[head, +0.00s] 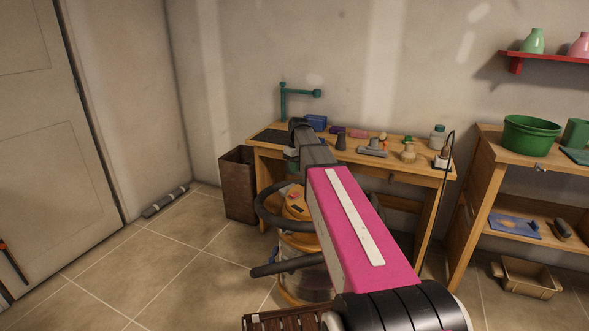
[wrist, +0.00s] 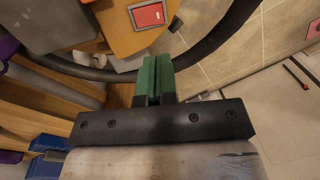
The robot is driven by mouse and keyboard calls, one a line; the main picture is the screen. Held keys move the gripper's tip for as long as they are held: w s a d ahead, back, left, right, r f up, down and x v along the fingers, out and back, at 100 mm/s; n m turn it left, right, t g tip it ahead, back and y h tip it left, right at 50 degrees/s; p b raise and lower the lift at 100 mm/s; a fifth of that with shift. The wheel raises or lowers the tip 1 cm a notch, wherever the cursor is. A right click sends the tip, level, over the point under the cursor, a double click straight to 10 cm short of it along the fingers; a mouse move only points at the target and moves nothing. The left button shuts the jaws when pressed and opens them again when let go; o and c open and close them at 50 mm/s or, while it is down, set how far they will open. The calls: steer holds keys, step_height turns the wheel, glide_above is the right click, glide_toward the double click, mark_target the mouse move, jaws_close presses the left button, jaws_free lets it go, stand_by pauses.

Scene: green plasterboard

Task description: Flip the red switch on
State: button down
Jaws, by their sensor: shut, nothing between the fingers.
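The red switch (wrist: 148,14) shows at the top of the wrist view as a red rocker in a pale frame on an orange surface. That surface is the orange top of a vacuum-like machine (head: 296,208), which stands on the floor in front of the workbench and is partly hidden by my arm. The switch is too small to make out in the head view. My gripper (wrist: 156,62) has green fingers pressed together, empty. Its tips point toward the switch and appear below it in the wrist view, with no visible contact. My arm mostly hides the gripper in the head view.
A dark hose (wrist: 225,55) curves around the machine near my fingers. The wooden workbench (head: 436,174) behind holds several tools and brushes. A brown bin (head: 238,187) stands left of the machine, and a shelf unit (head: 484,190) stands right. Tiled floor (head: 150,260) is open at left.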

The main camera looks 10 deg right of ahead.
mark_target(294, 195)
steer(key=f, duration=0.7)
steer(key=a+f, duration=0.1)
steer(key=f, duration=0.2)
steer(key=shift+s+a+f, duration=0.1)
steer(key=shift+s+f, duration=0.25)
steer(key=shift+f, duration=0.05)
steer(key=shift+f, duration=0.2)
steer(key=shift+w+d+r, duration=0.35)
steer(key=shift+d, duration=0.25)
step_height(294, 195, up, 14)
steer(key=a, duration=0.1)
steer(key=shift+s+a, duration=0.25)
steer(key=shift+s, duration=0.2)
steer(key=shift+s, duration=0.1)
stand_by(0.4)
